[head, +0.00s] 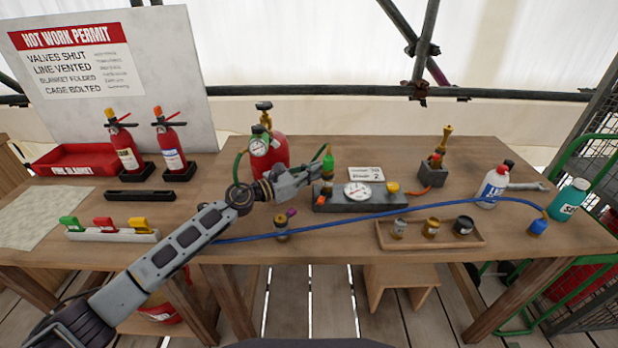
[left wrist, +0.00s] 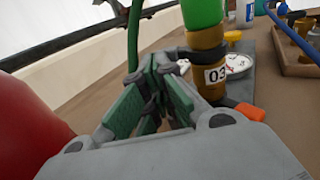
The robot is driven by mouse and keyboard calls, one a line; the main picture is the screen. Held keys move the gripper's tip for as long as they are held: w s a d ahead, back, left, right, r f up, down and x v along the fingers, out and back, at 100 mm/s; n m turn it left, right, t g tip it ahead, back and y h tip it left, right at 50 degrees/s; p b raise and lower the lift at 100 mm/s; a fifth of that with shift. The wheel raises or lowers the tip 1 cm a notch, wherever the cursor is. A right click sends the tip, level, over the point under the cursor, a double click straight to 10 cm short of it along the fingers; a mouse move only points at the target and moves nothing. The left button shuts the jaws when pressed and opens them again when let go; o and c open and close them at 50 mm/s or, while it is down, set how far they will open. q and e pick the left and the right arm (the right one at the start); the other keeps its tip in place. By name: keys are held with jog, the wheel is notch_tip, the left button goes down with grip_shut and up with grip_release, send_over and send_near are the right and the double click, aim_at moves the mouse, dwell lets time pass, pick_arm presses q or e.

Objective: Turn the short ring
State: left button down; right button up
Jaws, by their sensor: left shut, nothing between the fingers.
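A brass fitting labelled 03 (left wrist: 212,76) with a dark collar (left wrist: 203,53) and a green upper part (left wrist: 203,12) stands upright in the left wrist view. Its green part (head: 328,162) also shows in the head view, at the left end of a dark gauge block (head: 345,203). My left gripper (head: 318,172) is just left of this fitting. In the left wrist view the green-padded fingers (left wrist: 158,68) are shut and empty, close beside the collar; I cannot tell whether they touch it. I cannot tell which part is the short ring. My right gripper is not in view.
A red cylinder (head: 271,153) with a gauge stands left of the fitting. A blue hose (head: 400,209) crosses the table. A wooden tray (head: 480,240) holds small pots. A small brass fitting (head: 281,226) stands near my forearm. Bottles stand at right.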

pick_arm(q)
jog(key=shift+x, duration=1.65)
jog(key=shift+s+a, duration=0.15)
dwell(1.0)
jog(key=shift+v, duration=5.8)
